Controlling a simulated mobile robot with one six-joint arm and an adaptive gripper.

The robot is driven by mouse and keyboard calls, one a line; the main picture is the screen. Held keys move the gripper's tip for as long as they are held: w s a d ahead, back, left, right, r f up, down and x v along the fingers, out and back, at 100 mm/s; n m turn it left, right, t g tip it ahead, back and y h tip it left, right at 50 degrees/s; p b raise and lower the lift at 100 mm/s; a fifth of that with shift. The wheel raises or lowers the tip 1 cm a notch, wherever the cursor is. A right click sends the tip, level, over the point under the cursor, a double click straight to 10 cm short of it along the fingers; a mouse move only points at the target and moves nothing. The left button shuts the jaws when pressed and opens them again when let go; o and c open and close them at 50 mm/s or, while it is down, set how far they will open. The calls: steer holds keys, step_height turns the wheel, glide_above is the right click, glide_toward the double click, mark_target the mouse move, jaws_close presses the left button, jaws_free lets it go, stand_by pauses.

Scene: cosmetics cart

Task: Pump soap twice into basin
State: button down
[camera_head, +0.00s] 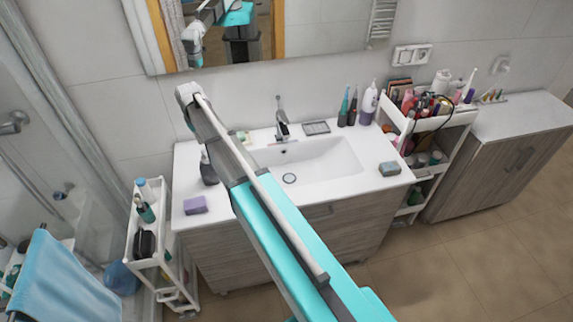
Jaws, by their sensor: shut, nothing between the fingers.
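The white basin (325,172) is set into a white counter, with a dark round drain and a grey faucet (281,122) behind it. A dark bottle (208,172), with what looks like a pump top, stands on the counter left of the basin, close beside my arm. A white pump bottle with a purple label (369,103) stands at the back right of the counter. I cannot tell which of the two holds the soap. My arm crosses in front of the basin's left part and hides some of it. My gripper cannot be made out.
A purple sponge (195,205) lies front left and a grey sponge (389,168) front right. Two dark toothbrush-like items (347,108) and a soap dish (316,127) stand behind the basin. Loaded white carts flank the counter on the left (131,238) and right (455,122).

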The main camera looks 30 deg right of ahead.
step_height(320, 180, up, 6)
steer(key=p, duration=0.5)
steer(key=shift+p, duration=0.35)
steer(key=shift+f, duration=0.1)
steer(key=s+f+b, duration=0.4)
steer(key=s+b, duration=0.1)
steer(key=s, duration=0.4)
steer(key=s+f+m+b, duration=0.1)
steer(key=s+f+b, duration=0.3)
steer(key=s, duration=0.6)
steer(key=s+f+m+b, duration=0.1)
steer(key=s+f+b, duration=0.4)
steer(key=s, duration=0.5)
steer(key=shift+s+a+f+b, duration=0.25)
steer(key=shift+a+f, duration=0.2)
steer(key=shift+f, duration=0.3)
steer(key=shift+d, duration=0.1)
